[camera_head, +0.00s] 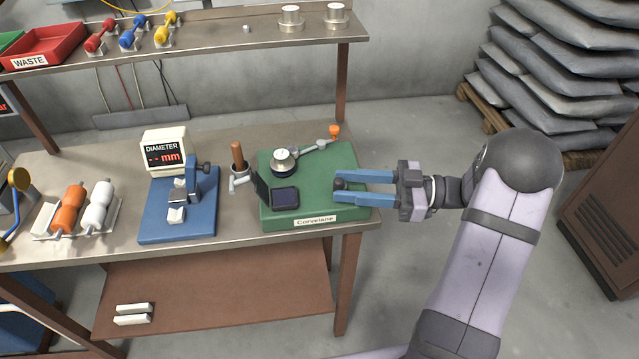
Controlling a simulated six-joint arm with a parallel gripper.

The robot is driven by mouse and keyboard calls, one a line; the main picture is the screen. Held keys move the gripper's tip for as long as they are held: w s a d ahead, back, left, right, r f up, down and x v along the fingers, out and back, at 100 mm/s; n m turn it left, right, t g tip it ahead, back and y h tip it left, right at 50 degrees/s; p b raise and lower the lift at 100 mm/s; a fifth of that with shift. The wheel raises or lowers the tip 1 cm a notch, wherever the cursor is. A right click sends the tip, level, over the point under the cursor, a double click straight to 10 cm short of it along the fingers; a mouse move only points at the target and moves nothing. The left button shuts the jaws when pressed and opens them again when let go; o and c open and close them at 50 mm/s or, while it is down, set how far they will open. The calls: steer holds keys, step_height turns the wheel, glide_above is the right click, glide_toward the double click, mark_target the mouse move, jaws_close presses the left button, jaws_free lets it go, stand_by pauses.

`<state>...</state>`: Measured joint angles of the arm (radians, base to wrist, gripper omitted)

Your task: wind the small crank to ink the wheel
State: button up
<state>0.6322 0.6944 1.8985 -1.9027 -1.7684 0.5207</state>
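A green box (300,222) labelled "Convelene" sits at the right end of the bench. On it are a round metal and black wheel-like part (282,161), an arm (312,147) ending in an orange knob (334,131), and a dark square pad (285,197) with a raised lid (262,192). My gripper (337,186) reaches in from the right over the box's right side. Its two blue fingers are apart, with a small dark knob (340,184) showing between their tips. I cannot tell whether this knob is the crank's handle or whether the fingers touch it.
Left of the box stand a wooden-handled tool in a metal cup (238,158) and a blue diameter gauge (180,222) with its display (164,151). Orange and white rollers (84,208) lie further left. A raised shelf (220,35) spans the back.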

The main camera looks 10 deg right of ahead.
steer(key=shift+p+x, duration=0.7)
steer(key=shift+x, duration=2.5)
jaws_close()
